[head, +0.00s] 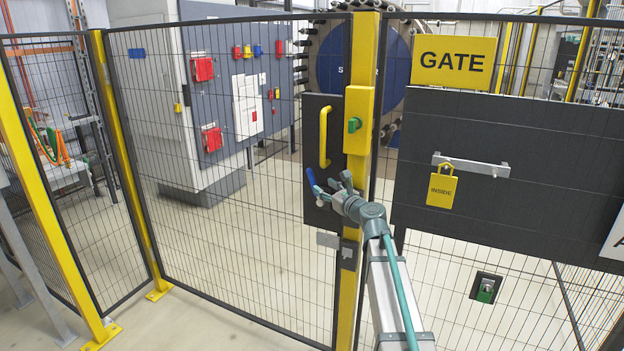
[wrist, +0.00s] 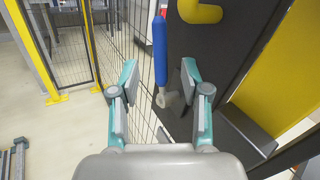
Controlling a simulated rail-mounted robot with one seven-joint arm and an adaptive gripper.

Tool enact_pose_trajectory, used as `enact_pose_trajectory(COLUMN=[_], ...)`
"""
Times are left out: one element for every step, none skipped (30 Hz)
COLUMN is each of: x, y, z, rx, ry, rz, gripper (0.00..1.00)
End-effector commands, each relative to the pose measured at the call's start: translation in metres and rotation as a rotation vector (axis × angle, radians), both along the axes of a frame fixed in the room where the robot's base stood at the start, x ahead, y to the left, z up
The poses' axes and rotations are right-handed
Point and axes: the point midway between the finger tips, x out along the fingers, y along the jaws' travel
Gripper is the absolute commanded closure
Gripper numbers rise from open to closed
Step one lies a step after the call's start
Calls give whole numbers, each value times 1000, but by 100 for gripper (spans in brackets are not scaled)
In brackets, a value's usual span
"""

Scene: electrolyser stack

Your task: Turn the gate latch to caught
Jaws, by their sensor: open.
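The gate latch shows as a blue lever (head: 311,177) on the dark plate (head: 317,125) of the gate, below the yellow pull handle (head: 325,136). In the head view the lever slants up and left. In the wrist view the blue lever (wrist: 160,48) runs upward from a grey pivot (wrist: 170,98). My gripper (head: 332,187) is at the lever, partly covering its lower part and pivot in the head view. In the wrist view my gripper (wrist: 158,76) is open, with a finger on either side of the lever and visible gaps. I cannot tell whether the latch's catch is engaged.
A yellow post (head: 347,290) stands right of the gate, bearing a yellow box with a green knob (head: 354,125). A dark panel (head: 420,150) with a GATE sign (head: 455,61) and a yellow INSIDE tag (head: 442,190) is further right. Mesh fence surrounds the gate; floor lies behind.

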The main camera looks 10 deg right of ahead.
Motion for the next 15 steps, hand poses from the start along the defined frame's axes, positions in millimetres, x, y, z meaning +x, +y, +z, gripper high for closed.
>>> enact_pose_trajectory(x=[10,14,21,26,30,37,42,47,53,58,62,66,70,72,75], y=[3,5,7,9,11,14,17,19,21,23,25,27,28,30,31], z=[1,2,2,2,2,2,2,2,2,2,1,1,1,1,1], rx=[0,-1,-1,-1,-1,-1,-1,-1,-1,-2,-2,-2,-2,-2,-3], ry=[0,0,0,0,0,0,0,0,1,0,0,0,0,0,0], rz=[1,1,1,1,1,2,2,2,1,1,1,1,1,1,1], gripper=[54,54,54,54,54,54,54,54,54,54,54,54,54,54,54])
